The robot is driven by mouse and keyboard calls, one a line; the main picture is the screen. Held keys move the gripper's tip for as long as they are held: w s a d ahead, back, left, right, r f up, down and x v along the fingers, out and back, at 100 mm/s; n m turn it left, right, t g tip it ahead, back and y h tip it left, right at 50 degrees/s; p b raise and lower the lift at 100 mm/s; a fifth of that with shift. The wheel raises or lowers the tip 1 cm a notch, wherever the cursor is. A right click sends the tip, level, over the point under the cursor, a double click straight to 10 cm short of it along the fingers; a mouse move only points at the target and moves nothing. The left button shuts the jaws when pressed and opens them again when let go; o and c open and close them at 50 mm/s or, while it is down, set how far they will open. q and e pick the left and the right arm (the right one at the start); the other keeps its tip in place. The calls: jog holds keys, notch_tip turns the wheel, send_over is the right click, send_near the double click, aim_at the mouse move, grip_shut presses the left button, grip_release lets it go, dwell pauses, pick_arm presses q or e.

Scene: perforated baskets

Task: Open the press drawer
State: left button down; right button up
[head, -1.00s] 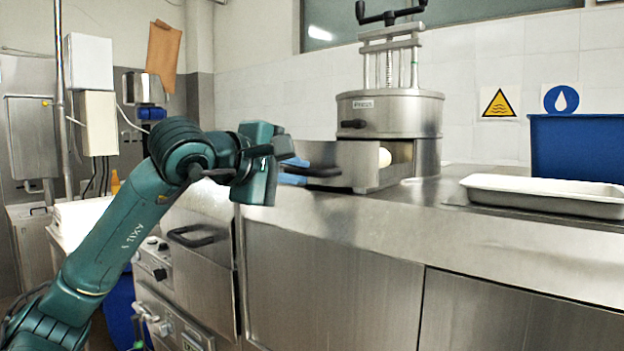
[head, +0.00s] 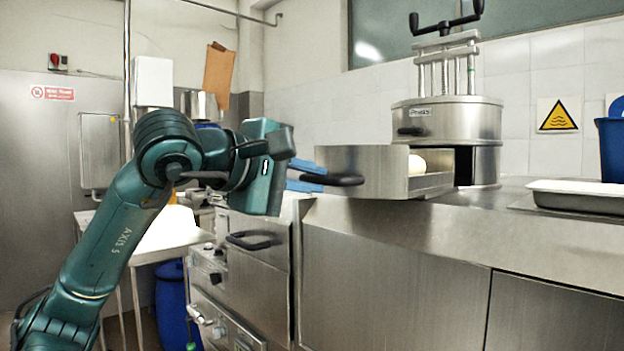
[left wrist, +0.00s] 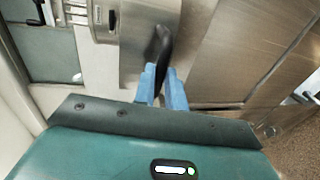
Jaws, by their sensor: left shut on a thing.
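The press (head: 446,120) is a round steel drum with a screw and crank on top, standing on the steel counter. Its box-shaped press drawer (head: 365,168) sticks out to the left, and a pale rounded thing (head: 416,165) shows inside it. The drawer has a black handle (head: 345,180) on its left end. My left gripper (head: 318,177), with blue fingers, is shut on that handle. The left wrist view shows the two fingers (left wrist: 160,78) on either side of the black handle (left wrist: 161,48). My right gripper is not in view.
A white tray (head: 585,188) and a blue bin (head: 612,150) sit on the counter to the right. Steel cabinets with another black handle (head: 250,240) are below. A white side table (head: 172,232) stands at the left.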

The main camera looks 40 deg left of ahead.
pick_arm(q)
jog(key=shift+s+f, duration=0.1)
jog(key=c, duration=1.6)
grip_release()
jog(key=shift+s, duration=0.25)
jog(key=shift+o, duration=0.7)
jog(key=shift+w, duration=0.15)
jog(key=b+v, duration=0.1)
jog(key=v, duration=1.2)
